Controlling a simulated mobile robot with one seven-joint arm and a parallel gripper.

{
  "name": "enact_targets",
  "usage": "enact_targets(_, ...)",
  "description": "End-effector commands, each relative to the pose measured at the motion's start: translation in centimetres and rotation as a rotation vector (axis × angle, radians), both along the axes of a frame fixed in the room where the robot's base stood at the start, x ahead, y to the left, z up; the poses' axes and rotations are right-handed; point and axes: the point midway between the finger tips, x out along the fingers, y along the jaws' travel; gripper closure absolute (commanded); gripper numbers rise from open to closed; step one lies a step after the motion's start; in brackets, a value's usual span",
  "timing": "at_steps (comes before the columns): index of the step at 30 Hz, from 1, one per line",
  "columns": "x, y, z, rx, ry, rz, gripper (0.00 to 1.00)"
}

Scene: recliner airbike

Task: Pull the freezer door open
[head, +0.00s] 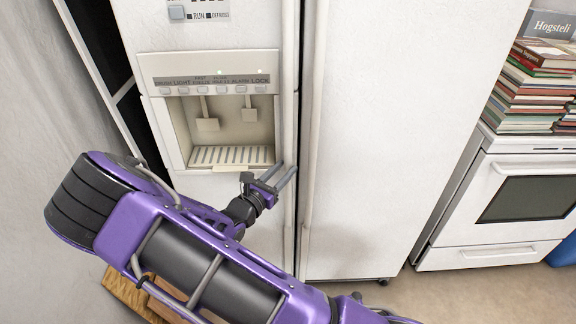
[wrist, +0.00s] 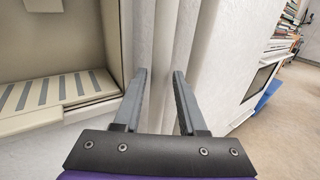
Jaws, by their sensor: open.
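The white freezer door (head: 222,35) is the left door of a two-door fridge, with a water and ice dispenser (head: 222,125) set in it. It looks shut. Its long vertical handle (head: 289,90) runs along the door's right edge, and also shows in the wrist view (wrist: 163,30). My gripper (head: 289,168) is at this handle, just right of the dispenser's lower edge. In the wrist view its two fingers (wrist: 159,73) are apart, with the handle lying in line between their tips. I cannot tell whether the fingers touch it or how deep it sits between them.
The right fridge door (head: 410,110), with its own vertical handle (head: 316,110) close beside the freezer's, is shut. A white oven (head: 510,200) with stacked books (head: 530,90) stands at the right. A wall (head: 35,120) is close on the left. Floor (head: 480,295) shows free at the lower right.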

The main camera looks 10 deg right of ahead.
Motion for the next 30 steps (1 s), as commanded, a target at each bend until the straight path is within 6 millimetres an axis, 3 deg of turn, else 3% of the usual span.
enact_targets(6, 1.5, -1.6, 0.0, 0.001, -0.001, -0.001, 0.59)
enact_targets(16, 1.8, -1.7, 0.0, 0.001, -0.001, 0.0, 0.59)
enact_targets(23, 1.8, -1.7, 0.0, 0.001, -0.001, 0.0, 1.0)
enact_targets(30, 1.8, -1.7, 0.0, 0.001, -0.001, 0.0, 1.0)
